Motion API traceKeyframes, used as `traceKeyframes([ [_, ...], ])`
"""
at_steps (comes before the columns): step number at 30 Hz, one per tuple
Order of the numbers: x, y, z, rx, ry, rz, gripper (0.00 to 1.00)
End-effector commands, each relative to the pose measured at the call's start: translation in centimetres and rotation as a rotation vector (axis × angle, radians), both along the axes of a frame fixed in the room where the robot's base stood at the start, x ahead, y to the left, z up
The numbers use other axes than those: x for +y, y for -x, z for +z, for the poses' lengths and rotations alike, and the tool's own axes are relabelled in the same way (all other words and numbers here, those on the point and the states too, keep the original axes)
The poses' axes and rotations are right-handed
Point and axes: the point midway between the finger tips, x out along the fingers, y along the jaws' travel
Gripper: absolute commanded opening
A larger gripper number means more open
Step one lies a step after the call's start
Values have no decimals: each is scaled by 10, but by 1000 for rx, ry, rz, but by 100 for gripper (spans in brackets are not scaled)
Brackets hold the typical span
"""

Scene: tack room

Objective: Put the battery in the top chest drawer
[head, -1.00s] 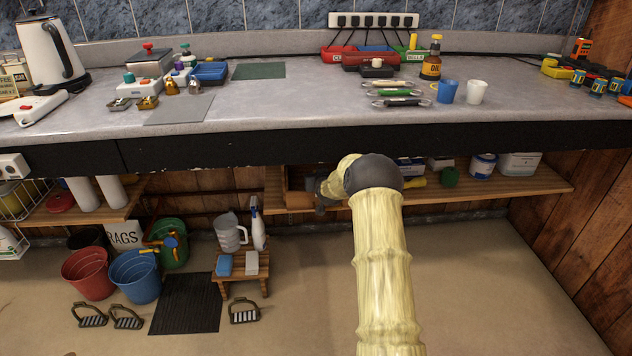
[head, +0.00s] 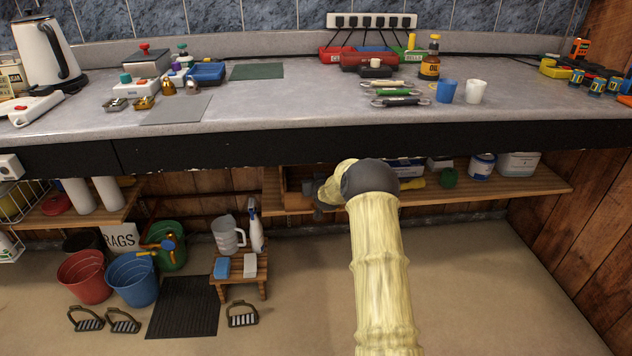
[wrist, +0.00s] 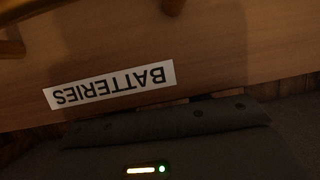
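In the wrist view a wooden front fills the top, with a white label reading BATTERIES (wrist: 110,85), seen upside down. Brown pieces like handles show at its upper edge. My gripper (head: 322,196) is a dark shape close to the chest in the head view. Its fingers cannot be made out, nor whether it holds anything. Several short blue-and-yellow cylinders (head: 597,85) at the counter's right end look like batteries. I cannot tell whether any drawer is open.
The dark counter edge (head: 400,140) overhangs the shelf (head: 510,183) closely above my arm. White tubs (head: 518,164) stand on the shelf's right. A wooden stool (head: 240,278), buckets (head: 133,278) and stirrups (head: 242,315) occupy the floor at left. The floor at right is clear.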

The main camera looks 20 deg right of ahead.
Motion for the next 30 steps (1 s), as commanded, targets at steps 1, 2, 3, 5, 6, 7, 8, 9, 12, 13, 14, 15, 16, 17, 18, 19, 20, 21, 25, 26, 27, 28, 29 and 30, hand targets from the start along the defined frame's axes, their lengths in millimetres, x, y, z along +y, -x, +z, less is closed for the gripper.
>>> traceKeyframes([
  [1, 1, 0, 0, 1, -1, 1, 53],
  [2, 1, 0, 0, 1, -1, 1, 53],
  [3, 0, 0, 0, 1, -1, 0, 53],
  [5, -2, 1, 0, 1, 0, -2, 53],
  [6, -3, 1, 0, 1, -1, -4, 53],
  [7, -4, 1, 0, 1, 0, -5, 53],
  [8, -5, 1, 0, 1, -1, -7, 53],
  [9, -6, 2, 0, 1, 0, -8, 53],
  [12, -7, 2, 5, 0, -1, -9, 53],
  [13, -7, 2, 8, 0, -1, -9, 53],
  [14, -6, 2, 11, 0, -1, -8, 53],
  [15, -5, 1, 15, 0, -1, -7, 53],
  [16, -4, 2, 17, 0, -2, -6, 53],
  [17, -3, 5, 16, 2, -2, -5, 53],
  [18, -1, 9, 17, 2, -1, -4, 53],
  [19, 1, 12, 19, 3, -2, -3, 53],
  [20, 2, 16, 21, 2, -1, -1, 53],
  [21, 3, 20, 23, 2, 0, 0, 53],
  [25, 8, 37, 30, 2, 0, 1, 53],
  [26, 8, 41, 31, 2, 0, 0, 53],
  [27, 9, 46, 34, 2, 0, 0, 53],
  [28, 10, 50, 35, 2, 0, 0, 53],
  [29, 11, 54, 37, 1, 0, 0, 53],
  [30, 12, 59, 39, 2, 0, 0, 53],
])
